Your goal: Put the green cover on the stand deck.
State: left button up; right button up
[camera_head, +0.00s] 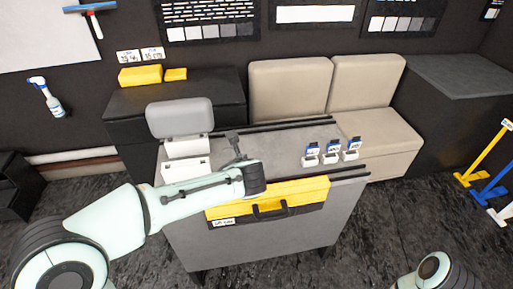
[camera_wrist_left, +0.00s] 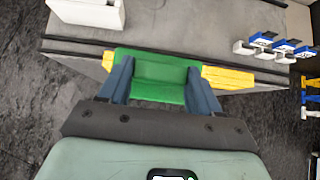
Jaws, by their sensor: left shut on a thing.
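The green cover (camera_wrist_left: 158,74) shows in the left wrist view as a flat green block between the two blue-grey fingers of my left gripper (camera_wrist_left: 157,68). The gripper is shut on it. In that view the cover overlaps the front edge of the stand; the gap between them cannot be judged. In the head view my left wrist reaches over the front of the stand and hides the cover. The grey stand deck (camera_head: 285,155) has dark rails along its back and front edges. Its middle is bare. My right gripper is out of view.
A yellow bar with a black handle (camera_head: 305,190) runs along the stand's front. White blocks and a grey pad (camera_head: 180,118) are at the deck's left. Several small blue-and-white holders (camera_head: 331,153) stand at its right. Beige seats (camera_head: 290,90) are behind.

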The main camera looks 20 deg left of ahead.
aim_at(264, 159)
jog(key=i, duration=0.9)
